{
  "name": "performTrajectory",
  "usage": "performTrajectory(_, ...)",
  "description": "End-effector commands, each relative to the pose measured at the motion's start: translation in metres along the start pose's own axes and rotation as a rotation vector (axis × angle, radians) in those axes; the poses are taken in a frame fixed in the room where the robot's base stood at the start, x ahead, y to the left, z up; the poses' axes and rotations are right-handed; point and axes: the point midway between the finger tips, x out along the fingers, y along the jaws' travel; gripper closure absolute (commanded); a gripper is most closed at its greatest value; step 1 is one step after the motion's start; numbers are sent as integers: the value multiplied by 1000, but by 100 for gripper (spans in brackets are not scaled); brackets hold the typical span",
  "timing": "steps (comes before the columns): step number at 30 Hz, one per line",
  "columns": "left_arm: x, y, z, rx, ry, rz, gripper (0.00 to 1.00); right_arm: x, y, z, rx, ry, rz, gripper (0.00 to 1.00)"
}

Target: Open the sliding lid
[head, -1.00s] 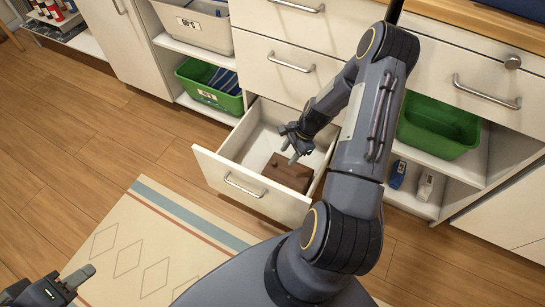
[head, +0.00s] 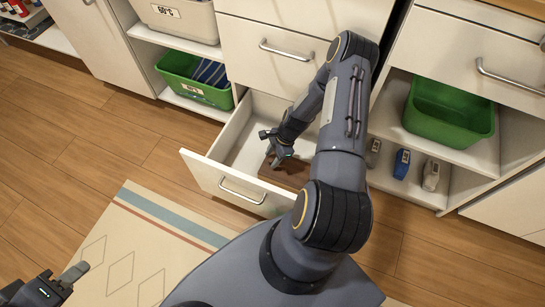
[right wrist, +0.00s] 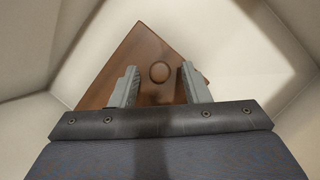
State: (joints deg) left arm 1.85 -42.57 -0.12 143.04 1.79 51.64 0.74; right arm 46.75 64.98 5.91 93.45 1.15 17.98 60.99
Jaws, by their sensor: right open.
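A brown wooden box (head: 291,173) lies in the open white drawer (head: 222,184). In the right wrist view its brown top (right wrist: 147,52) carries a round knob (right wrist: 159,71). My right gripper (head: 276,157) is inside the drawer above the box. In the right wrist view this gripper (right wrist: 158,84) is open, with one finger on each side of the knob and a gap to both. Whether the fingers touch the lid cannot be told. My left gripper (head: 72,277) is at the lower left, above the floor and away from the drawer.
The drawer walls stand close around my right gripper. A closed drawer with a handle (head: 287,50) is above. Green bins (head: 192,80) and (head: 448,108) sit on shelves either side. Small bottles (head: 402,164) stand on the lower right shelf. A patterned rug (head: 130,250) lies in front.

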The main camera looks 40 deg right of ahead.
Motion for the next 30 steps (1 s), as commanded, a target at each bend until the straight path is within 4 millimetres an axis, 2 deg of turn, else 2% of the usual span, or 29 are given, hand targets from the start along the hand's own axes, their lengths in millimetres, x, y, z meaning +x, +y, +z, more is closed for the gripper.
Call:
performTrajectory(7, 0, 0, 0, 0, 0, 0, 64, 1, 0, 0, -1, 0, -1, 58)
performTrajectory(17, 0, 0, 0, 0, 0, 0, 64, 0, 0, 0, -1, 0, 0, 99)
performTrajectory(25, 1, 0, 1, 0, 0, 0, 64, 2, -3, 3, -3, 0, 0, 100)
performTrajectory(30, 9, -4, 4, 0, 0, 0, 64, 14, -29, 25, -10, 2, -2, 100)
